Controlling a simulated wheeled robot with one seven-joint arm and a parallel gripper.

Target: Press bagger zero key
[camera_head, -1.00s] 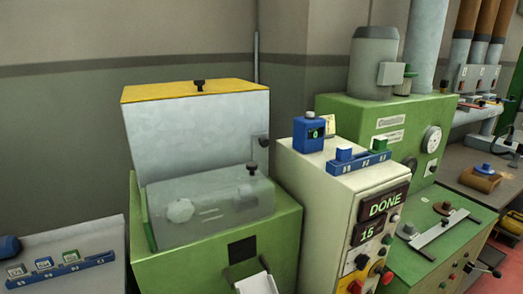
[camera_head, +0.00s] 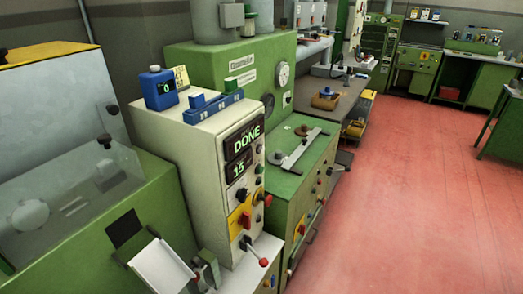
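A cream control cabinet (camera_head: 190,145) stands between two green machines. I cannot tell which key is the bagger zero key. My gripper is not in view.
A green machine with a clear cover (camera_head: 70,205) and a white chute (camera_head: 160,268) is at the left. Another green machine (camera_head: 225,65) with a gauge stands behind the cabinet. The red floor (camera_head: 400,180) at the right is clear.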

